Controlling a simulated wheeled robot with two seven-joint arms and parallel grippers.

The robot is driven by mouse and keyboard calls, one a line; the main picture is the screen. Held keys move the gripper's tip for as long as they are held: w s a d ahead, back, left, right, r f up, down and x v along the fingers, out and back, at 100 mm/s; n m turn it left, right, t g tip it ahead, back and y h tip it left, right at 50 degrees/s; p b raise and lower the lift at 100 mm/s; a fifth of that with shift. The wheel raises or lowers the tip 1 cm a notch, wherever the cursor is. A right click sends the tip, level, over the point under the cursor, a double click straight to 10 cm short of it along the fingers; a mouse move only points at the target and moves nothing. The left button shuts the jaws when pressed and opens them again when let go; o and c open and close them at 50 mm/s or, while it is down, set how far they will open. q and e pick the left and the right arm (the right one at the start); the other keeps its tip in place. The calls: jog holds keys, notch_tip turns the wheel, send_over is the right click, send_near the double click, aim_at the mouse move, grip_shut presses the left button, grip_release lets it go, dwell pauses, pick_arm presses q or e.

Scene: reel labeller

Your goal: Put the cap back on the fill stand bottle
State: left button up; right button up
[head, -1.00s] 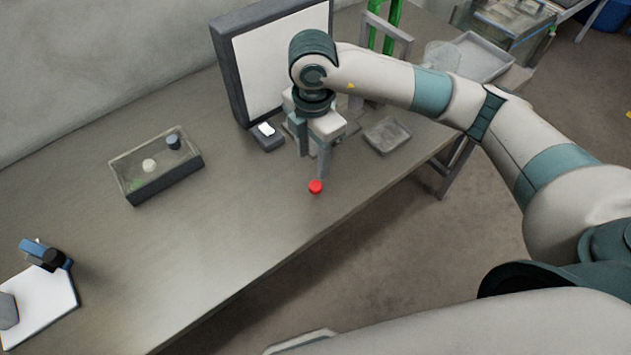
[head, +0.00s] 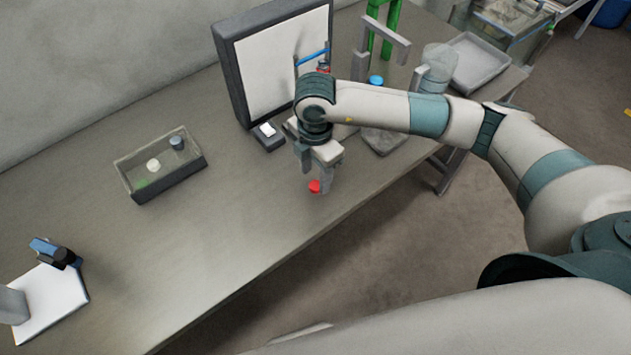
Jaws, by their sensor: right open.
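A small red cap (head: 315,186) lies on the table near its front edge. My right gripper (head: 316,180) points down at it, open, with its fingertips close around or just above the cap; I cannot tell whether they touch it. Behind my right forearm is a grey stand (head: 385,142), its base partly hidden by the arm. A blue round top (head: 376,80) shows just above the forearm under the stand's upper arm; what is below it is hidden. I cannot make out an open bottle neck. My left gripper is not in view.
A framed white panel (head: 270,65) stands behind the gripper, with a small dark block (head: 267,137) at its foot. A clear-sided tray (head: 170,185) is left. A translucent cylinder (head: 437,66) and grey tray (head: 480,62) are at right. The table's middle is clear.

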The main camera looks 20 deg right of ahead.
aim_at(316, 187)
jog(key=shift+f+p, duration=0.35)
jog(key=shift+f, duration=1.1)
jog(key=shift+d, duration=0.1)
jog(key=c, duration=1.1)
